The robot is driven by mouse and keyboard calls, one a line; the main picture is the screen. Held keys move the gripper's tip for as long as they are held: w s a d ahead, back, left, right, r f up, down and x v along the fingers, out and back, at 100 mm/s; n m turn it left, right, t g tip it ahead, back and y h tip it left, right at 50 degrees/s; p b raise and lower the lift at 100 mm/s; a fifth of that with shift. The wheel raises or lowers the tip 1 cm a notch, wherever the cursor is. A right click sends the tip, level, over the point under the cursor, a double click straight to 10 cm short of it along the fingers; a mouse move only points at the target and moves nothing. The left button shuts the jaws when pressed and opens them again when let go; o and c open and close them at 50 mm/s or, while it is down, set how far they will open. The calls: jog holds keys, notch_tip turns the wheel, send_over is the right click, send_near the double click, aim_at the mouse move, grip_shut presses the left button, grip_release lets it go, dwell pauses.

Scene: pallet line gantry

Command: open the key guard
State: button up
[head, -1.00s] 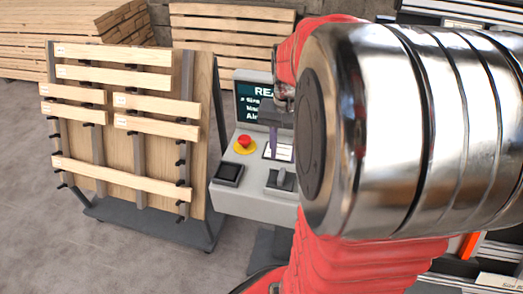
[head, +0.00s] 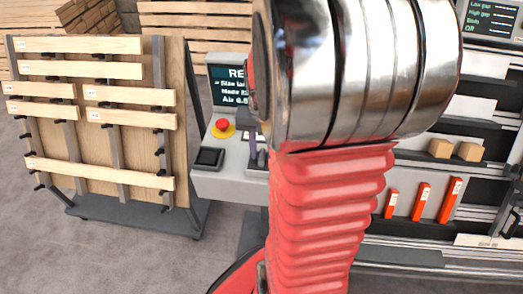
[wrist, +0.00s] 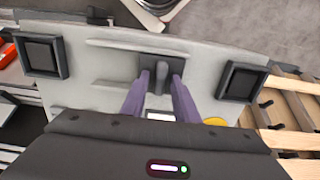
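The grey console (head: 225,182) stands left of my arm in the head view, and its top (wrist: 95,85) fills the middle of the wrist view. A small dark plate with an upright grey tab (wrist: 161,74) sits near the console's edge; it looks like the key guard, but no label shows. My gripper (wrist: 159,88) is open, with one purple finger on each side of the tab. I cannot tell whether either finger touches it.
A red button on a yellow base (head: 222,127) and a black square box (head: 209,158) are on the console. Another black framed square (wrist: 42,55) is on its other side. A screen (head: 228,88) stands behind. A plank rack (head: 150,130) is left; shelves (head: 405,205) are right.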

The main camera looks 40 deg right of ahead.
grip_shut()
dwell(0.3)
